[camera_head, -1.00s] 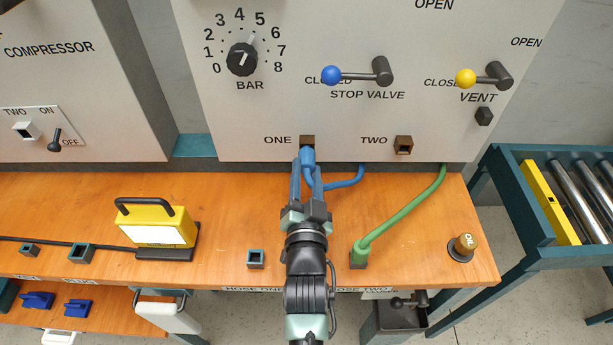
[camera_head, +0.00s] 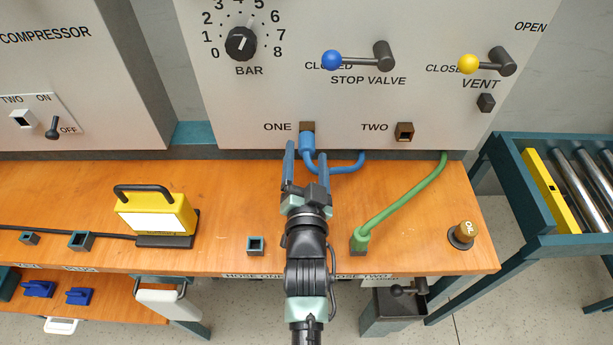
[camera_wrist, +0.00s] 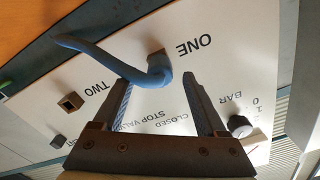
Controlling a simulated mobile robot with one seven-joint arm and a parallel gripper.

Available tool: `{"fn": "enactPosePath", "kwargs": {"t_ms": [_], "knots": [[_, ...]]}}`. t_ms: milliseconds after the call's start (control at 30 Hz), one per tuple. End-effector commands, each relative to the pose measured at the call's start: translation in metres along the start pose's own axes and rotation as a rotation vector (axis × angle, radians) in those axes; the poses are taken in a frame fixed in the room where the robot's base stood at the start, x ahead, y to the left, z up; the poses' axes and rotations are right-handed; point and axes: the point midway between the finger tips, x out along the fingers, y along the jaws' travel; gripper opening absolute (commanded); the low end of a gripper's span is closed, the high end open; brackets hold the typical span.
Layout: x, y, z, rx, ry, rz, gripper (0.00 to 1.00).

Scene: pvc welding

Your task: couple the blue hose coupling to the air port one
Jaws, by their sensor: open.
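The blue hose coupling (camera_head: 307,143) sits at air port one (camera_head: 307,127), the square brown socket beside the label ONE on the grey panel. Its blue hose bends down and right, back to the panel's lower edge. My gripper (camera_head: 306,163) is open, its two blue-grey fingers spread apart just below the coupling. In the wrist view the coupling (camera_wrist: 157,72) meets the port (camera_wrist: 156,56), and the open fingers (camera_wrist: 158,88) stand on either side with nothing gripped. How deep the coupling sits cannot be told.
Port two (camera_head: 404,131) is empty on the right. A green hose (camera_head: 405,210) runs to a holder on the bench (camera_head: 120,190). The blue stop valve knob (camera_head: 331,61) is above.

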Motion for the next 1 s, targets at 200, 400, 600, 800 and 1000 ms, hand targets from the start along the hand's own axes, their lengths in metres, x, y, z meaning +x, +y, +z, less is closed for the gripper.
{"fn": "enactPosePath", "kwargs": {"t_ms": [200,400,600,800,1000], "knots": [[-0.033,0.002,0.001,-0.001,-0.002,0.003,0.74],[-0.073,0.001,0.001,0.0,-0.003,0.002,0.74],[-0.105,0.001,0.001,0.0,-0.001,0.001,0.74],[-0.122,0.0,0.0,0.001,-0.001,0.001,0.74],[-0.125,0.0,-0.001,0.001,0.001,0.0,0.74]]}}
